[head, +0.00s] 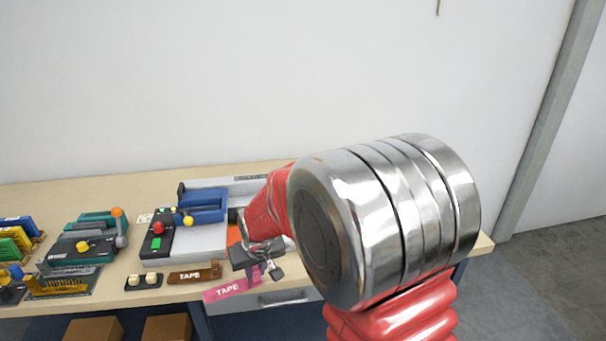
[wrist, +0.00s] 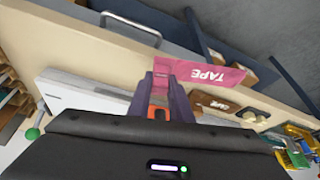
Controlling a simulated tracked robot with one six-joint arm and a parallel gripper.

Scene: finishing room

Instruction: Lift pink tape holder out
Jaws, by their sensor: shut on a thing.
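The pink tape holder (head: 228,290), marked TAPE, shows at the front of the workbench in the head view. It also shows in the wrist view (wrist: 212,76), beyond my fingers, where it overlaps the bench's front edge. My gripper (head: 265,267) is shut on its end; the purple-grey fingers in the wrist view (wrist: 160,88) close at its left end. The fingers and my arm hide the gripped part. I cannot tell its exact height above the bench. A brown tape holder (head: 195,273), also marked TAPE, lies to its left in the head view.
A grey machine with a blue part (head: 203,206) stands behind on the bench (head: 150,176). A small black block with two pale knobs (head: 143,281) is left of the brown holder. Teal and yellow tools (head: 85,247) stand farther left. A drawer (head: 285,299) is below.

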